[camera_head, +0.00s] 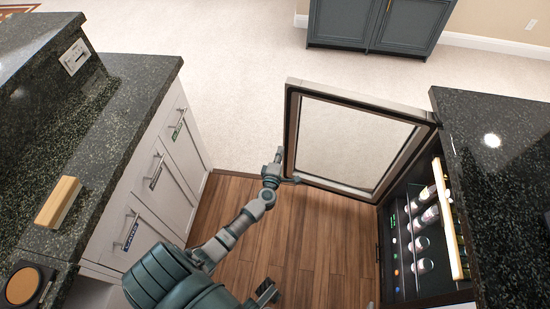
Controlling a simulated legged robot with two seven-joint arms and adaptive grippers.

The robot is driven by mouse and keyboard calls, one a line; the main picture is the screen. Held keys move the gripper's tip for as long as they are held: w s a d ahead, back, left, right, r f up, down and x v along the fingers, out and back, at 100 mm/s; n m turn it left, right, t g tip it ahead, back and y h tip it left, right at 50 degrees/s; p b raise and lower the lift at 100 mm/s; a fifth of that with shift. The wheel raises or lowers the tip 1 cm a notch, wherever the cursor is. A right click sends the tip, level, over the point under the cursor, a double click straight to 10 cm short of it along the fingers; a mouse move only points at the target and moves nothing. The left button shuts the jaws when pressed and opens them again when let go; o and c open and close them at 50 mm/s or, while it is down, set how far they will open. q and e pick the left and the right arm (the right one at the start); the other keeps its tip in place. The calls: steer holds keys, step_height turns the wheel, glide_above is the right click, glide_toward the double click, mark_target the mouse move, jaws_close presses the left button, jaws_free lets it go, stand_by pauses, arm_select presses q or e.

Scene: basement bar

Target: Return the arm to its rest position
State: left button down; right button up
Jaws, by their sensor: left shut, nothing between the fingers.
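My left arm comes in from the lower left, and its grey forearm reaches up toward the open fridge door (408,159). My left gripper (279,155) is at its end, shut and empty, close beside the free edge of the door. I cannot tell whether it touches the door. A small dark grey part (268,292) shows at the bottom edge; it may be my right gripper, but too little of it shows to tell its state.
The fridge (384,252) at right stands open, with several bottles or cans (418,243) on its shelves. Dark counters flank the wooden floor (310,240). A wooden block (58,201) lies on the left counter (118,105). White drawers (180,185) face the floor.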

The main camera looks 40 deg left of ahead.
arm_select(q)
steer(key=s+d+f+m+g+h+p, duration=0.25)
steer(key=s+d+f+m+h, duration=0.25)
steer(key=s+d+m, duration=0.3)
steer(key=s+d+f+m+g+h+p, duration=0.1)
steer(key=s+d+f+m+h+p, duration=0.4)
steer(key=d+m, duration=0.4)
steer(key=s+d+f+m+g+y+p, duration=0.1)
steer(key=s+f+m+g, duration=0.3)
steer(key=s, duration=1)
steer(key=s+d+f+m+g+y+p, duration=0.1)
steer(key=s+f+m+g, duration=0.3)
steer(key=s, duration=1)
step_height(320, 180, down, 5)
steer(key=g+p, duration=0.1)
steer(key=g, duration=0.2)
steer(key=shift+s, duration=0.35)
arm_select(e)
steer(key=s+d+f+g+h, duration=0.1)
steer(key=s+f+g, duration=0.3)
steer(key=s+f, duration=0.4)
steer(key=s+d+f+g, duration=0.3)
steer(key=s+f, duration=0.5)
steer(key=f, duration=0.7)
steer(key=shift+g+h, duration=0.4)
steer(key=shift+g, duration=0.2)
